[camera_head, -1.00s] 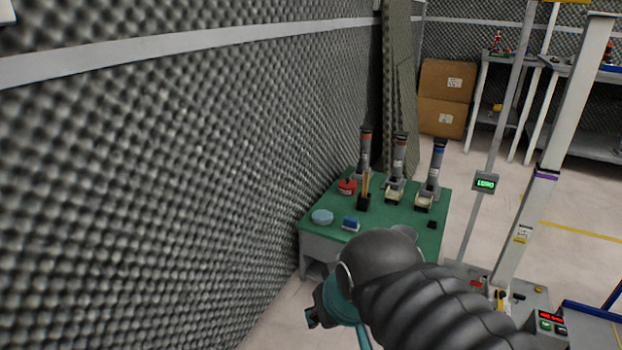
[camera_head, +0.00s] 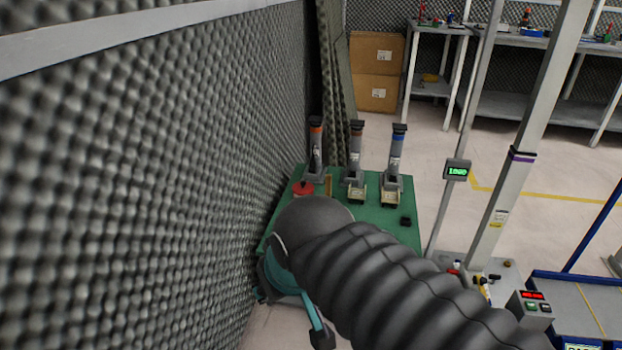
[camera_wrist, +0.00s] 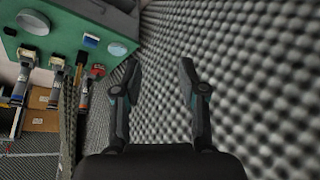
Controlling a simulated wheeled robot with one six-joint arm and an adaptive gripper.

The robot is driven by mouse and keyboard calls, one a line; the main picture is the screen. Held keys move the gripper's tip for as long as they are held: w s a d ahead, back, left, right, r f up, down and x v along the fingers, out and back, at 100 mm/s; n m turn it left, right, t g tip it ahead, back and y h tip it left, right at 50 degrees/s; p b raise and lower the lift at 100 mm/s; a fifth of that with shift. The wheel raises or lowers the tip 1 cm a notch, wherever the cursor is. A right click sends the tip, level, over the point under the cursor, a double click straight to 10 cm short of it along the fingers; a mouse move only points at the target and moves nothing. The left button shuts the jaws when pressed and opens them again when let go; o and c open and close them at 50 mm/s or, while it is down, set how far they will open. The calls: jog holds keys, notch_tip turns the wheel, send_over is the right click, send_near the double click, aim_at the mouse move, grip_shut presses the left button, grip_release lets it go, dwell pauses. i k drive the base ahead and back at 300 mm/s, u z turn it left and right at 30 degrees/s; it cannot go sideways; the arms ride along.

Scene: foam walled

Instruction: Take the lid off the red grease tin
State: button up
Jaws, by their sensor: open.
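The red grease tin (camera_head: 302,188) stands on the green table (camera_head: 378,216), near its left side by the foam wall. It shows small and partly hidden in the wrist view (camera_wrist: 97,71). Its lid cannot be told apart from its body at this size. My gripper (camera_head: 290,316) is in front of the table's near left corner, well short of the tin. In the wrist view my gripper (camera_wrist: 159,68) is open and empty, its fingers apart with foam wall behind them.
The foam wall (camera_head: 140,170) runs close along my left. Three grey upright devices (camera_head: 357,165) stand at the table's back. A pale blue round dish (camera_wrist: 117,48) and a blue block (camera_wrist: 90,40) lie on the table. A post (camera_head: 515,170) stands to the right.

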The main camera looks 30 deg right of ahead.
aim_at(303, 188)
jog(key=z, duration=0.65)
jog(key=i, duration=0.9)
jog(key=z, duration=0.7)
